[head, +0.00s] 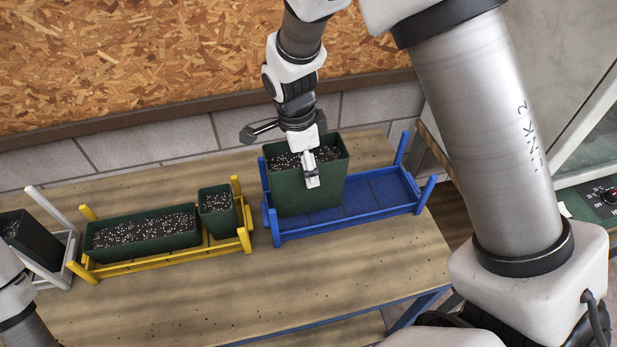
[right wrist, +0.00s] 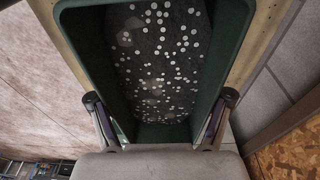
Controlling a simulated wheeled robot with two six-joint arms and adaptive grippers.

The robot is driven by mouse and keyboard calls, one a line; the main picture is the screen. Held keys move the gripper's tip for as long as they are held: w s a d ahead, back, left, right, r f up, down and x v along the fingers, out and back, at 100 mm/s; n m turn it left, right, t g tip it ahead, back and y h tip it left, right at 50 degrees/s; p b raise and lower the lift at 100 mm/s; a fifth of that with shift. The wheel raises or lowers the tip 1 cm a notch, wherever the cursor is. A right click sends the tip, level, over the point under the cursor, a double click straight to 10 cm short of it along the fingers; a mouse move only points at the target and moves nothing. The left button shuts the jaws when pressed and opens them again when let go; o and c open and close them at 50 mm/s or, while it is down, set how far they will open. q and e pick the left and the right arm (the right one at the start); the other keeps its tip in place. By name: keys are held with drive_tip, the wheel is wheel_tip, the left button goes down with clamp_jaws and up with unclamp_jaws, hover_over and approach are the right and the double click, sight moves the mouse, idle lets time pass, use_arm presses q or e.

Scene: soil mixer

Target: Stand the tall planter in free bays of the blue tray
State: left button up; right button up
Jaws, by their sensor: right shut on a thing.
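The tall planter (head: 309,193) is dark green and filled with speckled soil. It is upright over the left part of the blue tray (head: 347,229), inside its corner posts; I cannot tell whether its base rests fully on the tray floor. The tray's right part is empty. My right gripper (head: 306,162) is shut on the planter at its top, one finger showing outside the front wall. In the right wrist view the planter (right wrist: 160,132) and its soil fill the middle, with gripper fingers at both side walls. My left gripper is out of view.
A yellow tray (head: 172,262) left of the blue one holds a long planter (head: 143,231) and a small planter (head: 217,212). A white tray (head: 72,252) with a dark planter (head: 32,240) stands at the far left. The table's front (head: 220,305) is clear.

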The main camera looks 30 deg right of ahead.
drive_tip(key=f, duration=0.1)
drive_tip(key=d+f, duration=0.1)
drive_tip(key=f, duration=0.1)
drive_tip(key=shift+s+d+f+p, duration=0.1)
drive_tip(key=shift+s+d+p, duration=0.15)
drive_tip(key=shift+d+p, duration=0.15)
drive_tip(key=shift+w+a+f, duration=0.2)
drive_tip(key=shift+a+f, duration=0.1)
drive_tip(key=shift+a, duration=0.2)
drive_tip(key=shift+w+a+f, duration=0.15)
drive_tip(key=shift+a+f, duration=0.15)
drive_tip(key=shift+a, duration=0.4)
drive_tip(key=shift+s+d+f, duration=0.15)
drive_tip(key=shift+d, duration=0.25)
drive_tip(key=o, duration=1.7)
drive_tip(key=shift+d, duration=0.25)
drive_tip(key=shift+a, duration=0.4)
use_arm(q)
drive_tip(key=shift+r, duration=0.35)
use_arm(e)
drive_tip(key=shift+d, duration=0.1)
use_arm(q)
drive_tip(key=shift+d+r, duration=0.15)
use_arm(e)
drive_tip(key=shift+d, duration=0.15)
